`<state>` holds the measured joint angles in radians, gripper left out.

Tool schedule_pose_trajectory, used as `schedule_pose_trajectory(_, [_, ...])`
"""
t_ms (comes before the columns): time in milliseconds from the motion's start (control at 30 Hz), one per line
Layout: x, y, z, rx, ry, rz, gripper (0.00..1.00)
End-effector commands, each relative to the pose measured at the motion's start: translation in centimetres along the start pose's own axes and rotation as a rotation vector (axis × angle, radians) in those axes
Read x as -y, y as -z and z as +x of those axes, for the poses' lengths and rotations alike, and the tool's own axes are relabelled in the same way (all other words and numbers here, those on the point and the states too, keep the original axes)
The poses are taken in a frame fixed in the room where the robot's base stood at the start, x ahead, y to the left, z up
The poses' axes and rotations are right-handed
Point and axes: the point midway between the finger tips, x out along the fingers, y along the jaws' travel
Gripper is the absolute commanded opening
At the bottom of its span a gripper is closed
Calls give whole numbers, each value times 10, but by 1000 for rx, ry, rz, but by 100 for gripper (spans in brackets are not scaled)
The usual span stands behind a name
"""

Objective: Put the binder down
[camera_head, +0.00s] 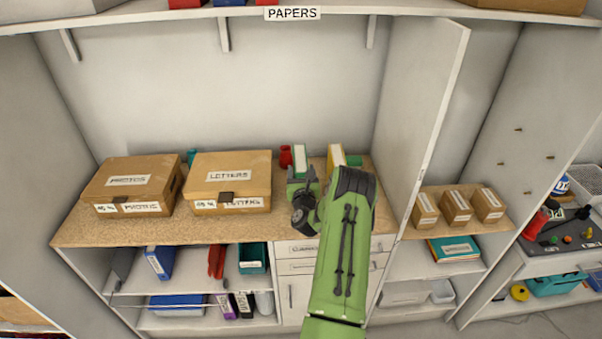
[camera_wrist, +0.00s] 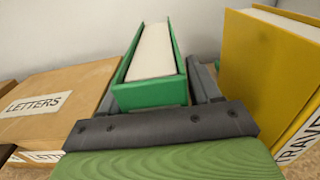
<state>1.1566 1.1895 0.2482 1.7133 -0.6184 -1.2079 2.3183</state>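A green binder with white pages (camera_wrist: 153,55) stands upright between the two grey fingers of my gripper (camera_wrist: 158,82) in the wrist view. The fingers lie close along both its sides, so my gripper looks shut on it. In the head view the green binder (camera_head: 300,155) is at the back of the wooden counter (camera_head: 240,231), with my gripper (camera_head: 301,175) in front of it. My gripper and arm hide its lower part, and I cannot tell whether its base touches the counter.
A yellow binder (camera_wrist: 268,75) stands close on the right, and the letters box (camera_wrist: 60,95) is on the left. A photos box (camera_head: 130,185) sits farther left. A red object (camera_head: 286,156) is just left of the green binder. A tall panel (camera_head: 425,110) bounds the counter's right side.

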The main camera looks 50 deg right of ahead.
Motion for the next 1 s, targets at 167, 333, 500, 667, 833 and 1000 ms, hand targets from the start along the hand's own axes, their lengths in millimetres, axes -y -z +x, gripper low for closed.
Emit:
schedule_pose_trajectory(167, [0,-1,0,1,0,0,74])
schedule_pose_trajectory(333, [0,-2,0,1,0,0,74])
schedule_pose_trajectory(500, [-2,1,-15,1,-9,-4,74])
schedule_pose_trajectory(667, [-2,6,-41,0,-8,-4,74])
schedule_pose_trajectory(833, [0,5,-62,2,2,-2,74])
schedule_pose_trajectory(1000, [0,5,-79,1,-1,-2,74])
